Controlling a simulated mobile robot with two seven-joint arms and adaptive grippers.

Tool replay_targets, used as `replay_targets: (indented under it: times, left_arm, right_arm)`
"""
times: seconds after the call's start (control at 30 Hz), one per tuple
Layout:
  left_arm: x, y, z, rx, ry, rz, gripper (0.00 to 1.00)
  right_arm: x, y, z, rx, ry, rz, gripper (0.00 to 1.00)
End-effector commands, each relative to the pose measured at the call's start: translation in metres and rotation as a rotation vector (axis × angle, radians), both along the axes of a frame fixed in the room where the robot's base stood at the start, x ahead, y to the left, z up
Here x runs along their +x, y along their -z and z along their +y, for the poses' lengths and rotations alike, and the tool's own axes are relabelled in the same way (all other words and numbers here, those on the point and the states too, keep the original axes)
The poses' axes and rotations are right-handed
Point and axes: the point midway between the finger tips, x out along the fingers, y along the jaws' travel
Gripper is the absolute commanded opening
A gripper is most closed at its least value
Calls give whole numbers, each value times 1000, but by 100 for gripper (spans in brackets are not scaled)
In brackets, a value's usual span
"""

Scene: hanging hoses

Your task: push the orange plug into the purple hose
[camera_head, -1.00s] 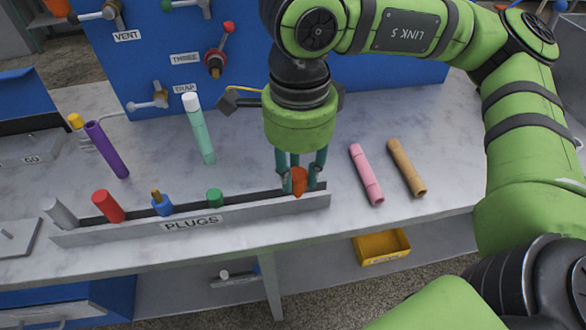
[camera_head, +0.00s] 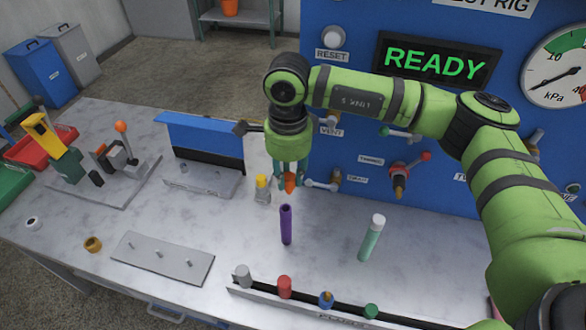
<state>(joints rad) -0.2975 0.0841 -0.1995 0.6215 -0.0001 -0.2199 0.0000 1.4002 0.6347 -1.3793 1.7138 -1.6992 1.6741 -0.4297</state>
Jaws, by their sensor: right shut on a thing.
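My right gripper (camera_head: 289,181) is shut on the orange plug (camera_head: 290,184), which points down between its fingers. The purple hose (camera_head: 286,226) stands roughly upright over the bench, with its top end just below the plug in the picture. A small gap shows between plug and hose; I cannot tell their depth offset. The plug's upper part is hidden by the fingers. My left gripper is out of view.
A teal hose (camera_head: 371,240) with a white top stands to the right. A yellow-topped grey piece (camera_head: 262,189) is close behind the purple hose. The plug rack (camera_head: 254,292) holds several plugs in front. The blue panel (camera_head: 320,90) rises behind.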

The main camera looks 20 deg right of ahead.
Motion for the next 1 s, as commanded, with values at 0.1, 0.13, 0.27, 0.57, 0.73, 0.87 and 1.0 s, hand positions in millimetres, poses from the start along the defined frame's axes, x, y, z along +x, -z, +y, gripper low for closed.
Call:
replay_targets:
  times: [0.1, 0.13, 0.27, 0.57, 0.73, 0.87, 1.0]
  left_arm:
    - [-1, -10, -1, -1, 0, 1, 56]
    - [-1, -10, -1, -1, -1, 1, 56]
    - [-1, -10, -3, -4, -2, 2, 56]
    - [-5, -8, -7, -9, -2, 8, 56]
    - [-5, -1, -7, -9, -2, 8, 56]
    - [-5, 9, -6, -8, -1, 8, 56]
    - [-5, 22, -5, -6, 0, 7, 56]
  right_arm:
    - [4, -3, -1, 1, -7, 1, 2]
    - [4, -2, -1, 1, -8, 1, 2]
    - [5, -1, -1, 1, -10, 0, 2]
    - [5, 0, -1, 1, -10, -1, 2]
    - [5, 1, 0, 1, -5, 0, 2]
    - [4, 10, 0, 0, -3, 1, 2]
    - [4, 24, 0, 0, -3, 1, 2]
